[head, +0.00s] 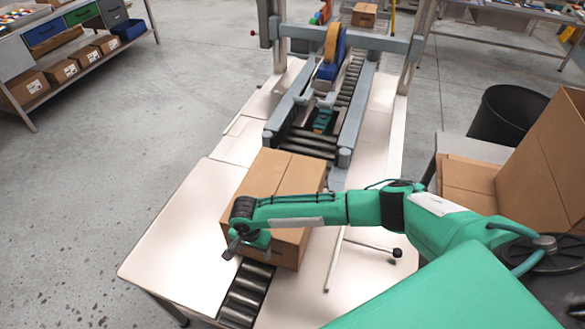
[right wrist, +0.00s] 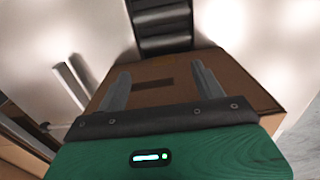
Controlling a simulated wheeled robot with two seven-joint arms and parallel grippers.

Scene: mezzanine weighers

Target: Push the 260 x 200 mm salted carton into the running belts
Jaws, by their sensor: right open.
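The brown carton (head: 283,172) sits closed on the roller lane of the pale table, short of the taping machine (head: 328,75). Any size or salted label on it is not readable. The machine's running belts (head: 352,130) flank the lane beyond the carton; whether they move cannot be told. My right gripper (head: 232,250) is at the carton's near left edge, with my green arm crossing in front of the box. In the right wrist view the two fingers (right wrist: 162,82) are apart with nothing between them, over the carton's brown face (right wrist: 235,95). Contact cannot be told. My left gripper is out of view.
Bare rollers (head: 246,292) lie nearer than the carton. An open carton (head: 545,160) and a black bin (head: 507,112) are at right. Another carton (head: 364,14) is beyond the machine. Floor at left is clear.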

